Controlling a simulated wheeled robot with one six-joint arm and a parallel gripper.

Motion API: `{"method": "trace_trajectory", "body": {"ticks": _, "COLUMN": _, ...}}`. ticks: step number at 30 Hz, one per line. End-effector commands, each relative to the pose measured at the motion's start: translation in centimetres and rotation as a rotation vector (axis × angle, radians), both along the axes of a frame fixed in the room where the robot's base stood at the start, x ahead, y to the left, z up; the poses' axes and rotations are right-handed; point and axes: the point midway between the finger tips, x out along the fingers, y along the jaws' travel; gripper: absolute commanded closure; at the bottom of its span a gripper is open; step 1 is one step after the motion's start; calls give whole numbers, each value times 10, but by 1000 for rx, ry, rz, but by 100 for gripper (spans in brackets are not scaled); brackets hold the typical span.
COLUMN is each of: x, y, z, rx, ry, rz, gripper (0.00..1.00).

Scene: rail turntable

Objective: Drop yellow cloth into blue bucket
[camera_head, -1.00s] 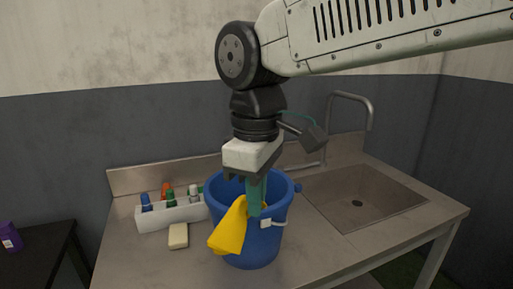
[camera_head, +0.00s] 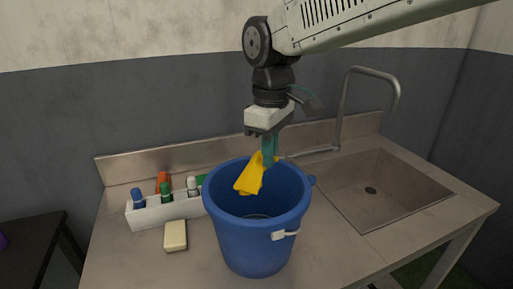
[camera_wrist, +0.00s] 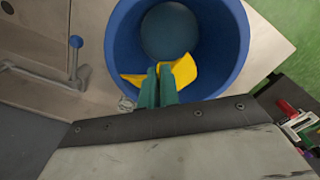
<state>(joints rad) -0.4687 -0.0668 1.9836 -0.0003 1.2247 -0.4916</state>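The blue bucket (camera_head: 258,232) stands upright on the metal counter, left of the sink. The yellow cloth (camera_head: 251,179) hangs from my gripper (camera_head: 269,160) over the bucket's opening, toward its back rim. In the wrist view the green fingers (camera_wrist: 158,82) are close together, with the yellow cloth (camera_wrist: 184,72) spreading out on both sides of them. The bucket's inside (camera_wrist: 213,22) and its round bottom show beyond the cloth. The fingers look shut on the cloth; the pinched part is hidden between them.
A white caddy (camera_head: 170,210) with several bottles and a pale sponge or soap bar (camera_head: 176,235) lie left of the bucket. The sink (camera_head: 372,190) and its tall faucet (camera_head: 341,110) are on the right. A dark table (camera_head: 30,245) stands at the far left.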

Motion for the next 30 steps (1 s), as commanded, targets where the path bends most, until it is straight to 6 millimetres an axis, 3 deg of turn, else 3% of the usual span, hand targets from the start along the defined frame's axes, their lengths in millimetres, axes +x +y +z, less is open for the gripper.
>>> {"method": "trace_trajectory", "body": {"ticks": 7, "x": -5, "y": 15, "z": -25, "rx": -2, "ry": 3, "rz": 21, "gripper": 100}}
{"method": "trace_trajectory", "body": {"ticks": 15, "x": -6, "y": 18, "z": -53, "rx": -1, "ry": 2, "rz": 27, "gripper": 100}}
{"method": "trace_trajectory", "body": {"ticks": 28, "x": -5, "y": 16, "z": -60, "rx": 0, "ry": 0, "rz": 23, "gripper": 100}}
{"method": "trace_trajectory", "body": {"ticks": 30, "x": -5, "y": 16, "z": -60, "rx": 0, "ry": 0, "rz": 23, "gripper": 77}}
